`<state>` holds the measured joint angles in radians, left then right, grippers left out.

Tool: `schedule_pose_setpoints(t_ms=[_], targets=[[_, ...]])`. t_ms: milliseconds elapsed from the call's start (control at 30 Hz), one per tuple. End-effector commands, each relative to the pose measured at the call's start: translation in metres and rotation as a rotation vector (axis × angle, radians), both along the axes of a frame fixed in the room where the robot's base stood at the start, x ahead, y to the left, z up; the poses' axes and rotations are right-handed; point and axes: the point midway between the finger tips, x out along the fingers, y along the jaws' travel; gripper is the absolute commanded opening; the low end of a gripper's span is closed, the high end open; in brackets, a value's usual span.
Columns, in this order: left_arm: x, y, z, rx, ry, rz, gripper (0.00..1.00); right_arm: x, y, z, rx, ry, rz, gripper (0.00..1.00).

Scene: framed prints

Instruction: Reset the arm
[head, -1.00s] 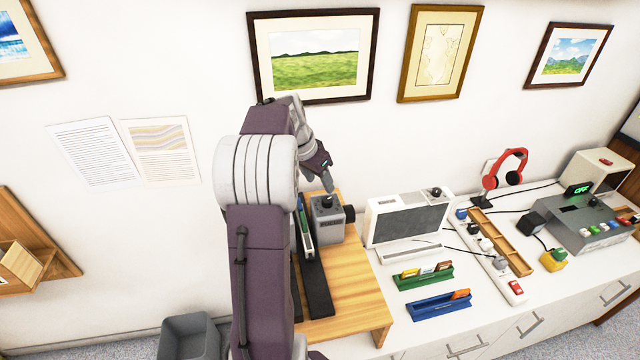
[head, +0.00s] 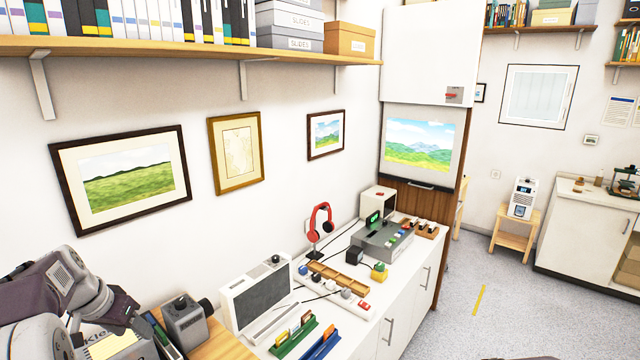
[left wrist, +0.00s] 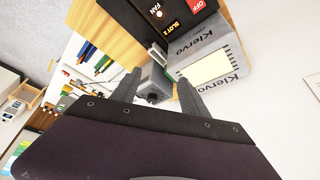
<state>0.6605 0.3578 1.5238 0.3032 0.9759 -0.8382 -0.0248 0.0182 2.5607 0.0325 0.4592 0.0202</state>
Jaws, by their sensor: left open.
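My left arm comes in at the bottom left corner of the head view, with its gripper (head: 140,324) beside a grey projector-like box with a top knob (head: 186,322). In the left wrist view the two fingers of my left gripper (left wrist: 160,88) stand apart with nothing held between them. A grey box marked Kiervo (left wrist: 206,64) with a pale yellow label lies just beyond the right finger. It also shows partly behind my arm in the head view (head: 112,346). My right gripper is in neither current view.
A wooden stand (head: 226,346) is below the grey box. A white screen unit (head: 256,296), slide racks (head: 294,336), red headphones (head: 320,222) and a grey control box (head: 382,240) crowd the white counter. A shelf (head: 200,44) runs overhead. Open floor (head: 500,300) lies right.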

Motion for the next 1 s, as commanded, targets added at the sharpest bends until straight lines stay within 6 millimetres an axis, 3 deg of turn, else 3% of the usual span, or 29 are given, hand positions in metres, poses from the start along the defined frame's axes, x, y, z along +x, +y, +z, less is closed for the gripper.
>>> schedule_pose_setpoints(t_ms=[233, 467, 633, 767, 800, 900, 967, 1000], targets=[[0.024, -0.060, 0.007, 0.012, -0.017, -0.142, 0.52, 0.000, 0.000, -0.005, 0.000, -0.001, 0.000, 0.52], [0.009, -0.141, -0.015, 0.004, 0.048, -0.306, 0.52, 0.000, 0.000, -0.010, 0.000, -0.001, 0.000, 0.52], [-0.034, -0.206, -0.054, 0.003, 0.140, -0.384, 0.52, 0.000, 0.000, -0.015, 0.000, 0.000, 0.000, 0.52], [-0.099, -0.246, -0.104, 0.015, 0.245, -0.360, 0.52, 0.000, 0.000, -0.019, 0.000, 0.000, 0.000, 0.52], [-0.122, -0.251, -0.119, 0.019, 0.275, -0.327, 0.52, 0.000, 0.000, -0.020, 0.000, 0.000, 0.000, 0.52], [-0.167, -0.245, -0.148, 0.020, 0.326, -0.172, 0.52, 0.000, 0.000, -0.019, 0.000, 0.000, 0.000, 0.52], [-0.178, -0.240, -0.159, 0.011, 0.331, -0.070, 0.52, 0.000, 0.000, -0.019, 0.000, 0.000, 0.000, 0.52], [-0.174, -0.239, -0.159, 0.005, 0.312, -0.022, 0.52, 0.000, 0.000, -0.019, 0.000, 0.000, 0.000, 0.52]])
